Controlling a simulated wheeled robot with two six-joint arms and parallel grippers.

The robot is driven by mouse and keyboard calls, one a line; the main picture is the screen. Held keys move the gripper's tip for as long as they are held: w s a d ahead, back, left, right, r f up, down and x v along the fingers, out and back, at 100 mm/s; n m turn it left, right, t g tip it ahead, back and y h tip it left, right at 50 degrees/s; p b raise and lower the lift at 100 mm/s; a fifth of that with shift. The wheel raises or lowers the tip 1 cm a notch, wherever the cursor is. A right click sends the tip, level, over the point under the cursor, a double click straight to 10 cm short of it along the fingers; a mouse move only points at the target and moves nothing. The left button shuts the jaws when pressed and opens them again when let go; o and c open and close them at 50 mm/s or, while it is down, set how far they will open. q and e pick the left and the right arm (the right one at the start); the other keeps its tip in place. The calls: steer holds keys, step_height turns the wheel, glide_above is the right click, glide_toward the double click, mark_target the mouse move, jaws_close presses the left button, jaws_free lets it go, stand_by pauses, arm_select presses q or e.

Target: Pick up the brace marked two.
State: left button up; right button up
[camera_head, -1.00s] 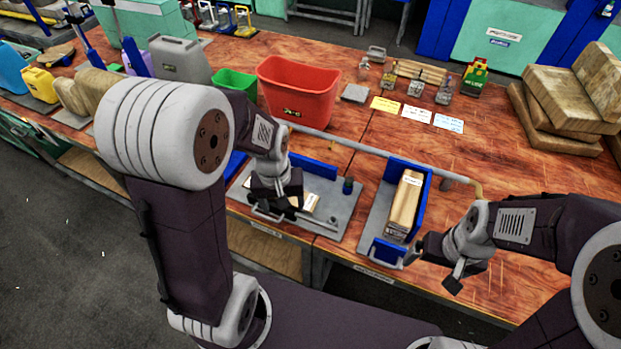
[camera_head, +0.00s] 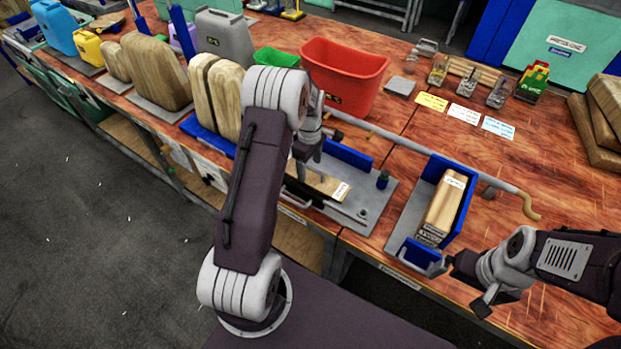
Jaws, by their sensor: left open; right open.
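A light wooden piece with a white label (camera_head: 326,184) lies on the left grey press plate (camera_head: 376,204). A longer wooden block with a white label (camera_head: 441,208) lies in the blue-walled press to its right. I cannot read either label, so I cannot tell which piece is marked two. My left gripper (camera_head: 308,158) is above the back left of the left press, open, partly hidden by my own arm; I see nothing held in it. My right gripper (camera_head: 470,284) is open and empty at the table's front edge, just right of the right press.
A long grey bar with a bent handle (camera_head: 500,185) crosses behind both presses. A red bin (camera_head: 345,72) and green bin (camera_head: 277,58) stand behind. Wooden blocks (camera_head: 155,72) stand left. Small cards (camera_head: 464,114) lie at the back.

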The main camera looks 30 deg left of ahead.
mark_target(310, 176)
arm_select(q)
step_height(310, 176, down, 4)
steer(key=shift+d+f, duration=0.15)
steer(key=shift+s, duration=0.1)
jaws_close()
steer(key=r, duration=0.4)
steer(key=shift+w+d+r, duration=0.3)
steer(key=shift+w, duration=0.05)
steer(key=w+d+r, duration=0.6)
steer(key=d, duration=0.2)
steer(key=shift+d+r, duration=0.3)
steer(key=shift+d, duration=0.1)
